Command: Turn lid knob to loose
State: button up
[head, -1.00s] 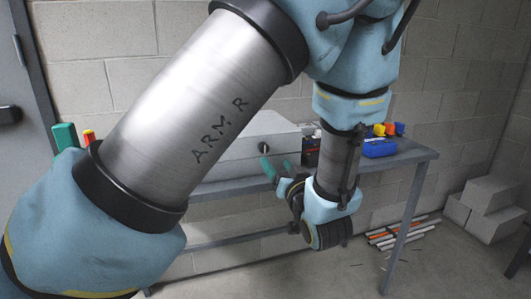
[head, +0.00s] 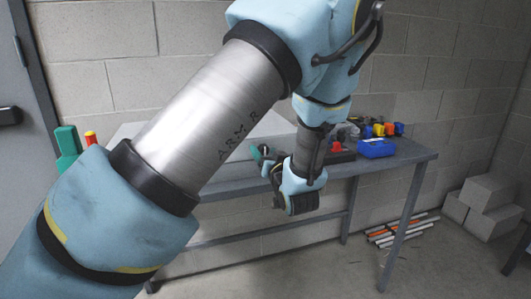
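A pale grey box (head: 272,126) stands on the workbench, mostly behind my arm. A small dark spot on its front, beside my fingers, may be the lid knob (head: 265,148); it is too small and too covered to read its setting. My gripper (head: 264,156) has green fingertips and points at the box front, right by that spot. I cannot tell whether it touches the knob, nor how far apart the fingers are, as the wrist and the viewing angle hide one side.
On the grey workbench (head: 395,160), right of the gripper, are a blue case (head: 376,148), a dark red box (head: 340,155) and several small coloured items. Pipes (head: 402,231) lie on the floor below; concrete blocks (head: 480,206) stand at the right.

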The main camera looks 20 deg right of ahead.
grip_shut()
dwell(0.3)
jog(key=shift+f+n+b, duration=0.1)
jog(key=shift+n+b, duration=0.2)
jog(key=shift+b, duration=0.2)
jog(key=n+b, duration=0.2)
jog(key=b, duration=0.1)
jog(key=shift+f+n+b, duration=0.2)
jog(key=shift+n+b, duration=0.1)
jog(key=n+b, duration=0.5)
jog(key=b, duration=0.2)
jog(key=shift+n, duration=0.3)
jog(key=n+b, duration=0.4)
jog(key=b, duration=0.2)
jog(key=shift+b, duration=0.3)
jog(key=n+b, duration=0.2)
jog(key=b, duration=0.1)
jog(key=shift+r+n, duration=0.1)
jog(key=shift+n, duration=0.2)
jog(key=shift+r+n+b, duration=0.15)
jog(key=shift+n+b, duration=0.25)
jog(key=shift+b, duration=0.05)
